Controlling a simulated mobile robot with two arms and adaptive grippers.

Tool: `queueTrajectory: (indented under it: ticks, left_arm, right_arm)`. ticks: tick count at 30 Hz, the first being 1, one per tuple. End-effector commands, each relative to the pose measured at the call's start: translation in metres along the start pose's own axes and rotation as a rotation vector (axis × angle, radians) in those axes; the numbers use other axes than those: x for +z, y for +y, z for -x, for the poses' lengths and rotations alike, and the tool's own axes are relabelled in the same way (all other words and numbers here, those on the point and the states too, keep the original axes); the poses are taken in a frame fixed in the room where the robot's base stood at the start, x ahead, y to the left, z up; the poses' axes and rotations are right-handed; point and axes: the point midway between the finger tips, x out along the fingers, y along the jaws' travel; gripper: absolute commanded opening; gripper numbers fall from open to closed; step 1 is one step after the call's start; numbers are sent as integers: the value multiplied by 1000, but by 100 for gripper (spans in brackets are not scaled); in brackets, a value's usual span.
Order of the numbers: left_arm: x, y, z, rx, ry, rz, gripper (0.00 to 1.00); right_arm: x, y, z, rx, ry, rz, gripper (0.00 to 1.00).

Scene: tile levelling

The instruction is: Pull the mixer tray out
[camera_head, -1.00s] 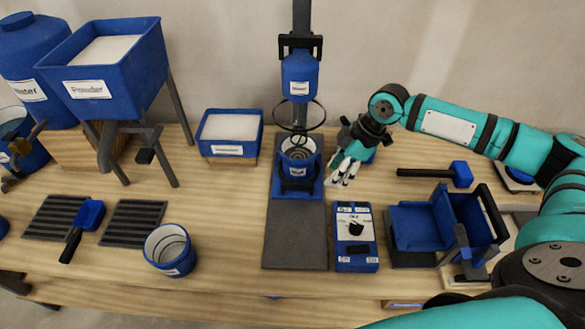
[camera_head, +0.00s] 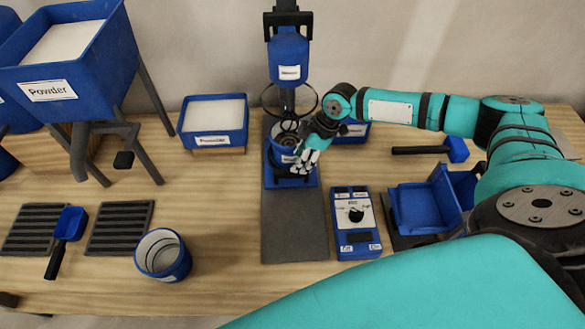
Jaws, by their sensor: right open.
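The mixer (camera_head: 289,58) stands at the back middle, with a blue head and a ring-shaped guard below it. Its blue tray (camera_head: 306,183) sits at the rear of a dark grey base strip (camera_head: 294,228). A blue mixing bucket (camera_head: 279,152) stands on the tray under the mixer. My right gripper (camera_head: 308,166) is open at the right front of the bucket, its fingers pointing down close to the tray. It partly covers the bucket and tray, and I cannot tell whether it touches them. My left gripper is not in view.
A blue control box (camera_head: 355,222) stands right of the strip. A blue bucket (camera_head: 163,255) and a scoop (camera_head: 66,236) are at the front left. A powder hopper (camera_head: 66,61) and white-filled bin (camera_head: 214,122) stand behind. A mallet (camera_head: 432,149) lies right. The strip's front is clear.

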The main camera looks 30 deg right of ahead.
Motion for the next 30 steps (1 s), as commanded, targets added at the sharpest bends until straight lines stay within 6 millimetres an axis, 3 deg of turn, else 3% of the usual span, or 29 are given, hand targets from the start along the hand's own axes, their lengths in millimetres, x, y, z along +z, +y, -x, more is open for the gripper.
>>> queueTrajectory:
  ticks: [4,9,21,30]
  left_arm:
    - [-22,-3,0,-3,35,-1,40]
    - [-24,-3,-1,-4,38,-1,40]
    - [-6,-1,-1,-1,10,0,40]
    - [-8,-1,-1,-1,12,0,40]
  right_arm:
    - [0,-1,-29,-2,0,0,44]
    - [0,0,-49,-1,0,-1,44]
    - [0,0,-57,0,0,0,44]
    - [0,0,-57,0,0,0,6]
